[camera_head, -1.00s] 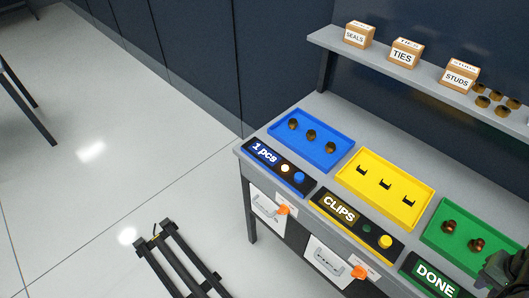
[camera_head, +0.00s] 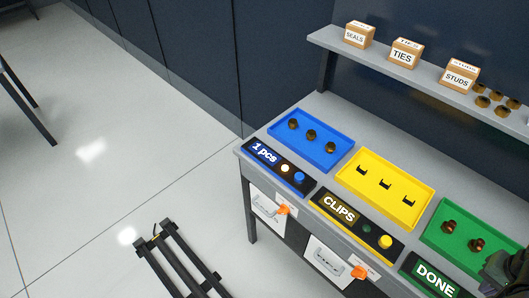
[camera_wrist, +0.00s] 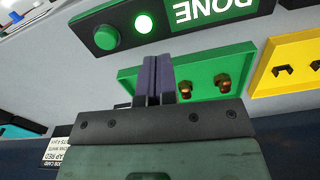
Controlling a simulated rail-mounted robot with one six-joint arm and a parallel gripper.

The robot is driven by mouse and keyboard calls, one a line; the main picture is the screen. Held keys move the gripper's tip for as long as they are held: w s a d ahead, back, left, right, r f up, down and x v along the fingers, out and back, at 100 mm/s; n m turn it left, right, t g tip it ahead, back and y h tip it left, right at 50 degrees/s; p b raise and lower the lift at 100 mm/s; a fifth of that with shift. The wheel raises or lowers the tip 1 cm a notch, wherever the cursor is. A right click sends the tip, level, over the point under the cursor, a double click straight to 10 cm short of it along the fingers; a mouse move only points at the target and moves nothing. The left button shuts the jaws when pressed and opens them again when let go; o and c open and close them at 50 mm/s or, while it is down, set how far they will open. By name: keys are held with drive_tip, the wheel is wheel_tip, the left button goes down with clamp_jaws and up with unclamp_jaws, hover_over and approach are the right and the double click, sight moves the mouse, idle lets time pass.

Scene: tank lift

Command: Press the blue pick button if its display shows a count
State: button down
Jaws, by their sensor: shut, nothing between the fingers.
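The blue pick button (camera_head: 299,177) sits at the right end of the blue bin's panel at the bench's front edge. The panel's blue display (camera_head: 265,153) reads "1 pcs", and a white lamp (camera_head: 285,168) between them is lit. The blue bin (camera_head: 346,152) behind it holds three dark round parts. My gripper (camera_wrist: 153,75) is shut and empty over the green bin (camera_wrist: 243,56), upside down in the wrist view. At the lower right of the head view only a dark part of my arm shows, well right of the blue button.
The yellow bin (camera_head: 426,189) has a "CLIPS" display (camera_head: 339,207) and a yellow button (camera_head: 385,242). The green panel's display (camera_head: 436,277) reads "DONE"; its green button (camera_wrist: 107,37) and lit lamp (camera_wrist: 143,23) show in the wrist view. A shelf (camera_head: 380,68) with boxes overhangs the back.

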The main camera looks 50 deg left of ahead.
idle(0.8)
wheel_tip(320, 180, up, 4)
drive_tip(key=n+t+h+b, duration=0.1)
drive_tip(key=n+t+h, duration=0.2)
drive_tip(key=n+t, duration=1.3)
hover_over(300, 177)
drive_tip(key=n+g, duration=0.7)
drive_tip(key=shift+a, duration=0.1)
drive_tip(key=shift+f, duration=0.15)
wheel_tip(300, 177, down, 9)
drive_tip(key=b, duration=0.9)
drive_tip(key=shift+r, duration=0.2)
